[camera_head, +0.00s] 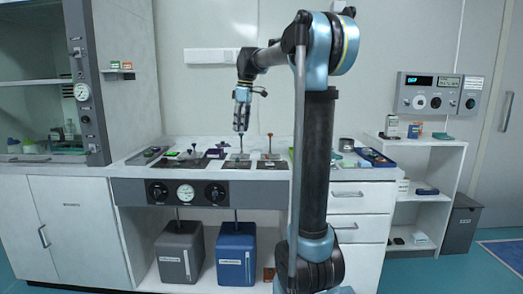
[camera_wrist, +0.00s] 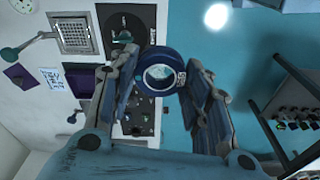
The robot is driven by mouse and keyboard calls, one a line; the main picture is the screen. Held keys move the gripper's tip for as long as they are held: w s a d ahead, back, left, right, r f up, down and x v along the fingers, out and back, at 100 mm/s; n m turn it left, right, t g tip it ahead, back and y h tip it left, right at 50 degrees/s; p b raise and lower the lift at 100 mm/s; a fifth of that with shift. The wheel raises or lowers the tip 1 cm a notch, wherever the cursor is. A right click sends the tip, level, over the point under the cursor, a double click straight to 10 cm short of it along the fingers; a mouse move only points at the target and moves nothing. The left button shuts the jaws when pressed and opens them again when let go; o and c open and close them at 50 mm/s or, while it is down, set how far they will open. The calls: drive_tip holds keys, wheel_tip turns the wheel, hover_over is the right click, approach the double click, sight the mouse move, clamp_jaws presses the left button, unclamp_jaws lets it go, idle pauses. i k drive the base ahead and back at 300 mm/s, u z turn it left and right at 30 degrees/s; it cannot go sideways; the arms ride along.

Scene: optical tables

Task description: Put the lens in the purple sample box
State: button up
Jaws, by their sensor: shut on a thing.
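In the wrist view the lens (camera_wrist: 161,77) is a round clear glass in a thick dark blue ring. My gripper (camera_wrist: 157,65) is shut on it, with the ring between the fingertips. In the head view my gripper (camera_head: 240,128) points down above the middle of the bench, clear of its top. The lens cannot be made out there. The purple sample box (camera_head: 216,152) sits on the bench, a little left of my gripper.
The bench (camera_head: 130,160) holds a metal grate (camera_wrist: 75,34), a black plate (camera_wrist: 127,20), a white card (camera_wrist: 52,78) and upright rods, one with a red top (camera_head: 270,137). A fume hood (camera_head: 88,85) stands left. A shelf unit (camera_head: 437,170) stands right.

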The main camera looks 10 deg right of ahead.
sight(214, 155)
drive_tip(key=u, duration=0.05)
drive_tip(key=i, duration=1.2)
drive_tip(key=u, duration=0.05)
